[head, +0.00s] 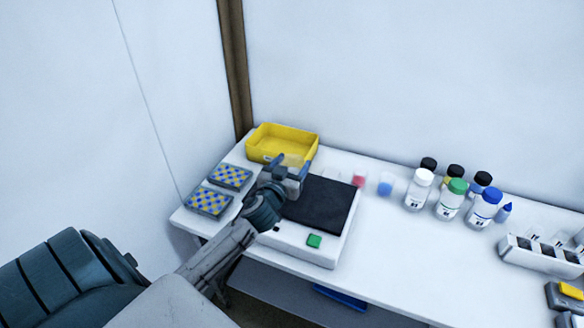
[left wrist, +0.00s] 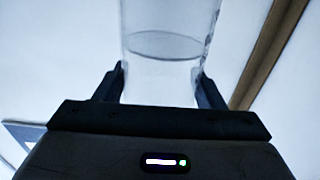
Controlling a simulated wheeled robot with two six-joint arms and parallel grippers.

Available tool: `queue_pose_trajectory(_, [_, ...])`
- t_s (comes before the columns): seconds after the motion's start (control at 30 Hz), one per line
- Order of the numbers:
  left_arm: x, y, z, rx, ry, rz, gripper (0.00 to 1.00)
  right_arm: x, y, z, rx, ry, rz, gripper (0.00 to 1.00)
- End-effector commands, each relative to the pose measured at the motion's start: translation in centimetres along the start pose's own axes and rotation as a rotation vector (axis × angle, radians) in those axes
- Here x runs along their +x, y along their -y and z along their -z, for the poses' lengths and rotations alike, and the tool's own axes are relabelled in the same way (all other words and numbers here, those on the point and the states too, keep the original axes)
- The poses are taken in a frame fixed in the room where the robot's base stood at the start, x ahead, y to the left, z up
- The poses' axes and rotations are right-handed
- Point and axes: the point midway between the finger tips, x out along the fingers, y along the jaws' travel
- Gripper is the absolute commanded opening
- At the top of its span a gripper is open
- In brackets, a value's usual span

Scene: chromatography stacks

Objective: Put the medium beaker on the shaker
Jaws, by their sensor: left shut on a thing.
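My left gripper (head: 290,170) is shut on a clear glass beaker, which shows between the fingers in the left wrist view (left wrist: 165,50). In the head view the glass is too faint to make out well. The shaker (head: 300,243) is a white box with a black top plate (head: 320,205) and a green button (head: 314,241). The gripper is over the plate's back left corner; I cannot tell how high the beaker is or whether it touches the plate. My right gripper is out of view.
A yellow tray (head: 300,142) stands behind the gripper. Two blue-and-yellow checked racks (head: 209,201) lie at the left. Small vessels with red (head: 359,180) and blue (head: 385,186) contents, several capped bottles (head: 420,190) and a white rack (head: 535,257) stand to the right.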

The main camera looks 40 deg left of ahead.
Motion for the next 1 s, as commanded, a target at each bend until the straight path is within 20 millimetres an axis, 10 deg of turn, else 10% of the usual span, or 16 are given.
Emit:
queue_pose_trajectory(0.5, [0.0,-0.1,-2.0,0.000,-0.001,-0.001,0.33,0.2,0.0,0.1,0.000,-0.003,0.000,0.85])
queue_pose_trajectory(0.53, [0.0,0.0,-1.9,0.000,0.000,0.000,0.67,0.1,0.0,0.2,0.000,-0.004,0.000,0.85])
queue_pose_trajectory(0.63, [0.0,0.0,-1.9,0.000,0.000,0.000,0.85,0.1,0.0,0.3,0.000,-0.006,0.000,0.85])
queue_pose_trajectory(1.0, [-0.2,-0.1,-1.6,0.000,0.000,0.000,0.85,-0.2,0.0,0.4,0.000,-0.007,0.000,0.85])
